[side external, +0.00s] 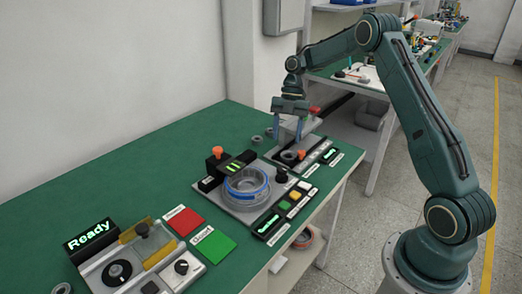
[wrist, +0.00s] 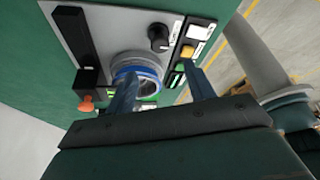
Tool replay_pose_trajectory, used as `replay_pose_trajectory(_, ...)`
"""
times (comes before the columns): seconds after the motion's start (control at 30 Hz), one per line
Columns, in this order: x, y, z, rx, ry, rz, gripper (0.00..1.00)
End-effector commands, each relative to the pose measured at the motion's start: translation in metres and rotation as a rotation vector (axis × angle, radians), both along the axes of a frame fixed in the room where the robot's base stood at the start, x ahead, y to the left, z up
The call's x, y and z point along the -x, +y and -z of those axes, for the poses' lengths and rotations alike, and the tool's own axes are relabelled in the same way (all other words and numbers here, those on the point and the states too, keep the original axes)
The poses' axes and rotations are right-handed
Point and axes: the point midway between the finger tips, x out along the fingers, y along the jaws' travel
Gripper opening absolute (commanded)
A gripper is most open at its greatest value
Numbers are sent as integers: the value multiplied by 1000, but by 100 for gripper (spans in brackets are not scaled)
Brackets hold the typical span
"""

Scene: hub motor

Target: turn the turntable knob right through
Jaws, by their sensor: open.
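A black knob (side external: 281,174) stands on the grey panel of the middle station, at its back right corner, beside a round metal hub with a blue band (side external: 247,186). I cannot tell for sure that it is the turntable knob. In the wrist view the black knob (wrist: 159,38) shows above and beyond the fingertips, uncovered. The blue-banded hub (wrist: 137,70) is partly hidden behind the left finger. My gripper (side external: 287,132) points down in the air behind the middle station, near the far small station. In the wrist view my gripper (wrist: 157,75) has its fingers wide apart, with nothing between them.
A black block with an orange knob (side external: 217,153) stands beside the hub. Yellow and green buttons (side external: 289,199) line the panel's right edge. A front-left station has dials (side external: 117,272) and a "Ready" display (side external: 90,235). Green table (side external: 150,165) is clear at the back left.

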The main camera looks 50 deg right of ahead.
Motion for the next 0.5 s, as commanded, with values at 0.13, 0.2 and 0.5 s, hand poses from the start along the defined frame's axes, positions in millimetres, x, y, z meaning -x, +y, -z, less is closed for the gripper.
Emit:
replay_pose_trajectory(0.13, 3, 6, 16, -1, 3, -1, 53)
replay_pose_trajectory(0.2, 5, 10, 25, 0, 4, -2, 53)
replay_pose_trajectory(0.5, 11, 26, 67, 1, 3, -2, 53)
